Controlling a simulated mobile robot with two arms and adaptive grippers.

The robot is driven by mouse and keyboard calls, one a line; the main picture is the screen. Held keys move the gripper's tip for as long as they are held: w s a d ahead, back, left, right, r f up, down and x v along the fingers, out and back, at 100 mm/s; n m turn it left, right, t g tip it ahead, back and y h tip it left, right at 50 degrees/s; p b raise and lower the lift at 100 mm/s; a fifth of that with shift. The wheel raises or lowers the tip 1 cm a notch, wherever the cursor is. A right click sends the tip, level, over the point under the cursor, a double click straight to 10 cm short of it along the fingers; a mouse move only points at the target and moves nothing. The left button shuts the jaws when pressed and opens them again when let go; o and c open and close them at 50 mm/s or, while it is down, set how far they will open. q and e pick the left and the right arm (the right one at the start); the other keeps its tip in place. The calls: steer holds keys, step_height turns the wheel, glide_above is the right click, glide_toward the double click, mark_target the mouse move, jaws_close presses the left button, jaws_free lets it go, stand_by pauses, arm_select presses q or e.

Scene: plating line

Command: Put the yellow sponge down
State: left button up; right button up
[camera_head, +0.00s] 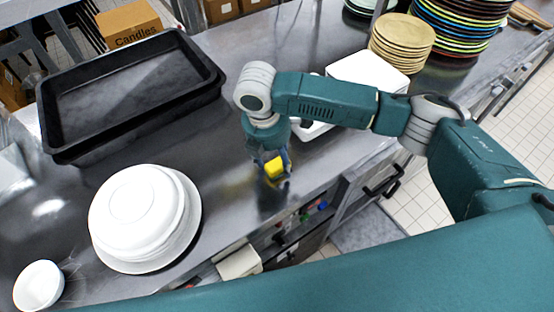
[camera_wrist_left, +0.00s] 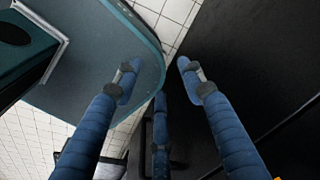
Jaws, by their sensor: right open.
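The yellow sponge (camera_head: 274,167) is a small bright block near the front edge of the steel counter in the head view. My right gripper (camera_head: 273,170) points down with its blue fingers around the sponge. Its jaws are open. Whether a finger still touches the sponge, or the sponge lies flat on the counter, is hard to tell. My left gripper (camera_wrist_left: 160,78) shows in the left wrist view with its blue fingers spread and nothing between them. It is not seen in the head view.
Stacked white plates (camera_head: 138,212) and a white bowl (camera_head: 39,286) stand left of the sponge. A black tray (camera_head: 66,148) lies behind. White dishes (camera_head: 366,70), tan plates (camera_head: 402,40) and coloured plates (camera_head: 459,27) stand at the back right. Bare counter surrounds the sponge.

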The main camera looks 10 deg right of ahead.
mark_target(271, 162)
step_height(271, 162, up, 11)
steer(key=a+b, duration=0.1)
steer(key=b, duration=0.1)
steer(key=shift+s+a, duration=0.25)
steer(key=shift+a, duration=0.05)
steer(key=shift+s+f, duration=0.1)
